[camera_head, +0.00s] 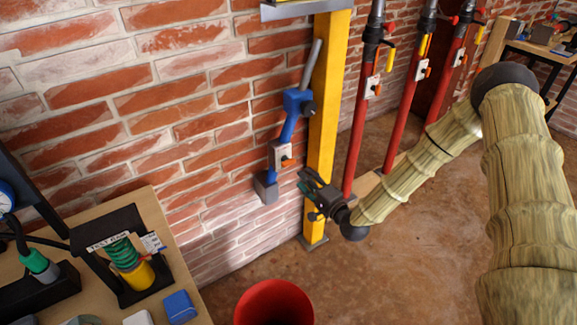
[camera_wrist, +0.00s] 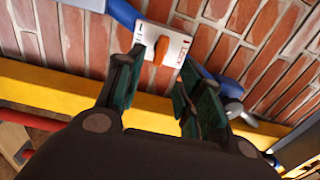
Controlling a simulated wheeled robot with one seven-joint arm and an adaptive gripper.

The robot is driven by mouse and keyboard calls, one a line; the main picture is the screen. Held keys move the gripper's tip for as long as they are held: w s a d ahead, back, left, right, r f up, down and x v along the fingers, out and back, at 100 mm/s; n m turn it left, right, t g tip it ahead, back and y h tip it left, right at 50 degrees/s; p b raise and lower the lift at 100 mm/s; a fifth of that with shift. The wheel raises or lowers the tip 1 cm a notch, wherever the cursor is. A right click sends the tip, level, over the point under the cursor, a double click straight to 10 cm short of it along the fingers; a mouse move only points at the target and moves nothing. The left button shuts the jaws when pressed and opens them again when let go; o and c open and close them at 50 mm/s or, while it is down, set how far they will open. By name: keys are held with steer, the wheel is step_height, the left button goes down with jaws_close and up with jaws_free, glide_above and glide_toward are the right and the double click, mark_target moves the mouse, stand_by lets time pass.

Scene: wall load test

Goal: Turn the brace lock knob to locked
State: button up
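The brace lock knob is a small orange knob (camera_head: 286,161) on a white plate (camera_head: 280,151) fixed to a blue brace (camera_head: 291,115) on the brick wall. In the wrist view the orange knob (camera_wrist: 162,50) shows between and beyond my two fingertips, across the white plate (camera_wrist: 172,40). The plate carries markings too small to read surely. My gripper (camera_wrist: 160,76) is open, with nothing between its fingers. In the head view my gripper (camera_head: 304,184) is below and right of the knob, in front of the yellow post, apparently apart from the knob.
A yellow post (camera_head: 328,95) stands just right of the brace. Several red props (camera_head: 361,130) with similar plates stand farther right. A red bucket (camera_head: 274,303) is on the floor below. A wooden bench (camera_head: 161,231) with a spring test stand is at lower left.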

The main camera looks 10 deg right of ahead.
mark_target(290, 164)
steer(key=x, duration=1)
steer(key=shift+w+a+p, duration=0.15)
steer(key=shift+w+p, duration=0.2)
steer(key=shift+p, duration=0.05)
jaws_close()
